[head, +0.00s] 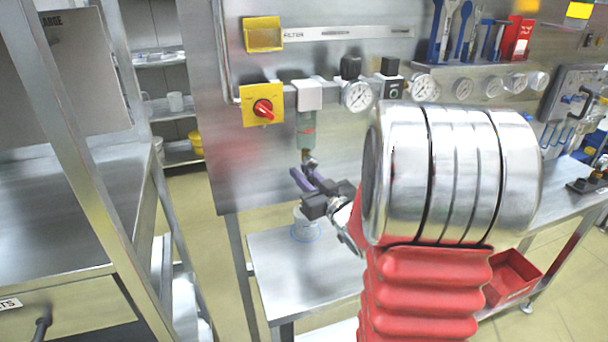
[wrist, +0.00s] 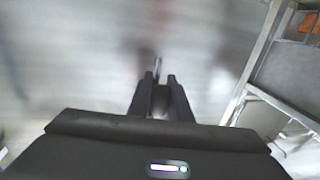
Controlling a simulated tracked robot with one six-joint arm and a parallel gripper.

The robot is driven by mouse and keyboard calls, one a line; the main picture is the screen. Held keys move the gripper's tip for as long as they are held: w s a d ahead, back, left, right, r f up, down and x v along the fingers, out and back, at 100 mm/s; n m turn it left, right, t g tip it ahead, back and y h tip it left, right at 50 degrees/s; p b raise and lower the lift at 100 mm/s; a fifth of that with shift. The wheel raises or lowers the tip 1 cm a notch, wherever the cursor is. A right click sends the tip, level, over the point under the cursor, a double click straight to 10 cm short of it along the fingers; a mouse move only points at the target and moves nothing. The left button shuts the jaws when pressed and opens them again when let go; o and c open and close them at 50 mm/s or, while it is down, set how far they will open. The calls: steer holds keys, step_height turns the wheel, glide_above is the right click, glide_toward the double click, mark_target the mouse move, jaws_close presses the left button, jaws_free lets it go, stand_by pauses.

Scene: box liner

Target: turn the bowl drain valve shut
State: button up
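The filter bowl (head: 306,128), grey-green and see-through, hangs under a white block on the steel panel in the head view. The bowl is blurred there.
A yellow plate with a red rotary switch (head: 263,107) is left of the bowl. A pressure gauge (head: 358,95) is to its right. A red bin (head: 512,277) is at right.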

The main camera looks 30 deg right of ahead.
jaws_close()
steer(key=shift+s+d+n, duration=0.1)
steer(key=shift+d+n, duration=0.15)
steer(key=shift+n, duration=0.45)
steer(key=o, duration=0.5)
jaws_free()
steer(key=shift+o, duration=0.2)
steer(key=shift+s, duration=0.1)
